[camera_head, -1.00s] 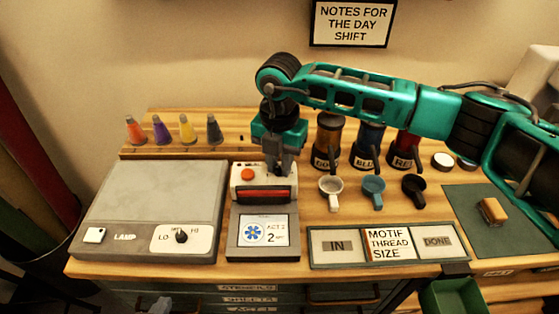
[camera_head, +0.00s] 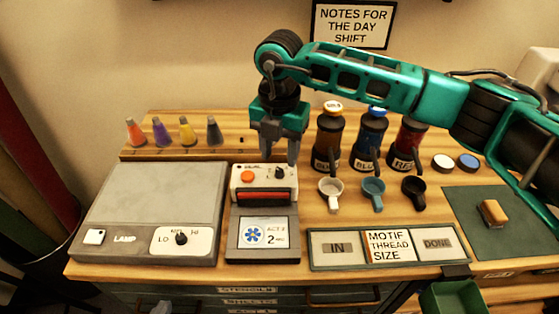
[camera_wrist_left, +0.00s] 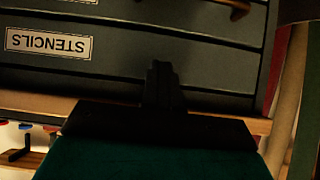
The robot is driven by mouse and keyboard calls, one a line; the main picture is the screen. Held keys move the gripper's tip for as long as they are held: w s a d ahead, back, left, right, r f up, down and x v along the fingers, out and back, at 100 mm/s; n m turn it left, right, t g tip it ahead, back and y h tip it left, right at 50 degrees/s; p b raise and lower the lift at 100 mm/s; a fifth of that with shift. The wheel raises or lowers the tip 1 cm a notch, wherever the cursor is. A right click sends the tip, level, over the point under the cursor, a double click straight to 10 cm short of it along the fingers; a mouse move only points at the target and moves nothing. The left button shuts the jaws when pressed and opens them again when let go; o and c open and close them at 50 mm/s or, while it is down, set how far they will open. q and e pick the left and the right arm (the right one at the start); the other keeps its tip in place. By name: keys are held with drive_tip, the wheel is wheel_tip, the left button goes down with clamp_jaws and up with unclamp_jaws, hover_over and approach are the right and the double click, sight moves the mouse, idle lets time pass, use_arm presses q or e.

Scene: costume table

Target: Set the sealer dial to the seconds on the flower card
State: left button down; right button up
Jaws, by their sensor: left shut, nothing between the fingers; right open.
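The sealer (camera_head: 250,180) is a white box with an orange button, a dark dial (camera_head: 280,173) and a red bar. The dial's exact setting is too small to read. In front of it, the flower card (camera_head: 264,233) shows a blue flower, "ACT" and a large "2" with small blurred letters. My right gripper (camera_head: 279,160) is open and empty just above and behind the dial, apart from it. My left gripper (camera_wrist_left: 163,72) is shut and empty, in front of the drawers; its grey tip shows at the bottom edge of the head view (camera_head: 160,307).
A lamp box (camera_head: 155,205) with its own knob stands left of the sealer. Several coloured cones (camera_head: 160,132) stand behind it. Bottles (camera_head: 328,140) and cups (camera_head: 331,190) stand to the right. A tray (camera_head: 316,262) with IN and DONE panels lies front right.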

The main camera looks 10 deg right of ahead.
sight(280, 171)
wheel_tip(280, 171, up, 9)
drive_tip(key=shift+s, duration=0.15)
idle(0.4)
